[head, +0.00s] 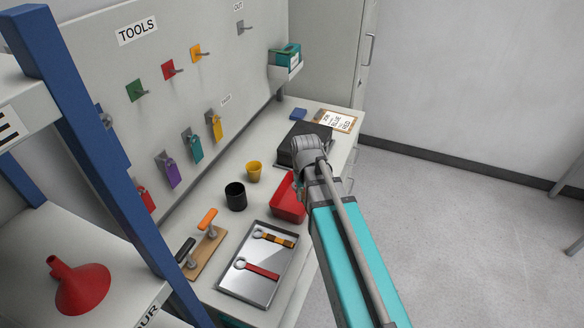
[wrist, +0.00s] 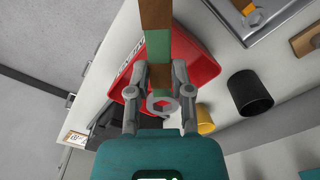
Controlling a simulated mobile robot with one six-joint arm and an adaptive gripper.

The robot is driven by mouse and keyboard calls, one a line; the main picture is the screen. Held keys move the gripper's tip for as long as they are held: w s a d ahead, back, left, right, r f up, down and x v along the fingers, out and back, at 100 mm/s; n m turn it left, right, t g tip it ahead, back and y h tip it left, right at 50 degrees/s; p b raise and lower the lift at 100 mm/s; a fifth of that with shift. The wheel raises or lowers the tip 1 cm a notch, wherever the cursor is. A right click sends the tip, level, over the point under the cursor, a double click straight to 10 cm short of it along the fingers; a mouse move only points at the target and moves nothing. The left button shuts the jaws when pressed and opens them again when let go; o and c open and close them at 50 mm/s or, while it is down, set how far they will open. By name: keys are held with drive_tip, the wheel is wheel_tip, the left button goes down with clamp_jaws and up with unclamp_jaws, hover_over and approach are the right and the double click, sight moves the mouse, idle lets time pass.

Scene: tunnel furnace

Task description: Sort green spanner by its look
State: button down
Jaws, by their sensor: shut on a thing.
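In the head view my arm hides the gripper and spanner. The tools board (head: 100,60) has a green-backed hook (head: 135,90), a red-backed hook (head: 169,69) and an orange-backed hook (head: 197,53), all empty.
A metal tray (head: 235,284) holds a red spanner (head: 262,270) and an orange-and-black spanner (head: 274,238). The red bin (head: 284,207), a black cup (head: 235,197), a yellow cup (head: 254,172) and a wooden tool stand (head: 204,259) crowd the bench. A blue post (head: 85,130) rises at left.

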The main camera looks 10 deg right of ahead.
sight(291, 202)
drive_tip(key=w+a+r+m+p, duration=0.2)
drive_tip(key=w+m, duration=0.6)
drive_tip(key=w, duration=0.2)
drive_tip(key=shift+w, duration=0.2)
drive_tip(key=shift+f, duration=0.2)
idle(0.4)
drive_tip(key=shift+f+b, duration=6.85)
drive_tip(key=shift+b, duration=0.2)
drive_tip(key=shift+c, duration=2.2)
unclamp_jaws()
